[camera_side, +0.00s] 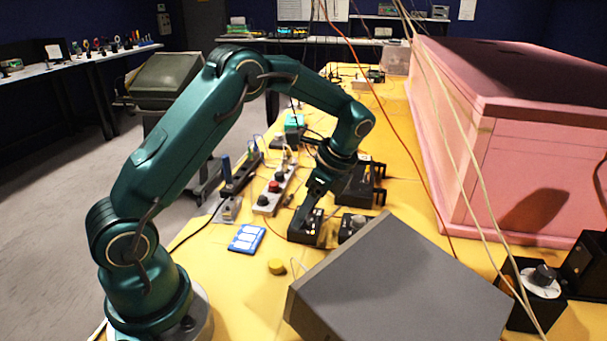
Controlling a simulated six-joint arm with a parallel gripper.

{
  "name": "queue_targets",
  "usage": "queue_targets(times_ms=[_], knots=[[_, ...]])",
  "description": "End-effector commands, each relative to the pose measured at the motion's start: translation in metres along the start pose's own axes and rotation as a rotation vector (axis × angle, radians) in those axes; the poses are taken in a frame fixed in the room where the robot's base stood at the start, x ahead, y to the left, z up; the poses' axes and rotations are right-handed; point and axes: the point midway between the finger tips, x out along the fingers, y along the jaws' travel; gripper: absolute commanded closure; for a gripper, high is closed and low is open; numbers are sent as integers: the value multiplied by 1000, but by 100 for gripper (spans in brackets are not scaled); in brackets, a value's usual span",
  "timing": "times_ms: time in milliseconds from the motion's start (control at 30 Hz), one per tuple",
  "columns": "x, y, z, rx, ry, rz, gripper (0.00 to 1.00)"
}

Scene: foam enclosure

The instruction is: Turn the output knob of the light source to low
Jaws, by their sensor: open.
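My green arm reaches over the yellow table, and its dark gripper (302,217) points down at a small black box (305,238). The gripper is open; its fingertips are small and dark against the box, so I cannot tell whether they touch it or a knob there. Just right of it is another black box (344,236) with a round knob (358,221), partly hidden by a grey case. At the right front, a black box (520,316) carries a black knob (544,274) on a white dial. I cannot tell which box is the light source, and no knob setting is readable.
The large grey case (400,285) fills the front. A pink foam enclosure (520,170) stands at right. A power strip (275,190), a blue-and-white pack (246,238) and a yellow cap (277,266) lie left of the gripper. An orange cable (394,130) and pale cables hang across the view.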

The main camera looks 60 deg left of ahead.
Motion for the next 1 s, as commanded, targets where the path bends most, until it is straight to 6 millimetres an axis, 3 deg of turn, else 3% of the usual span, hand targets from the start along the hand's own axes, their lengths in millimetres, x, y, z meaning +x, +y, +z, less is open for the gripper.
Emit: queue_targets(times_ms=[367, 500, 533, 1000], knots=[[9, 0, 0, -1, 1, -1, 43], [9, 0, 0, -1, 1, -1, 93], [9, 0, 0, -1, 1, -1, 100], [9, -1, 0, -75, 1, 30, 100]])
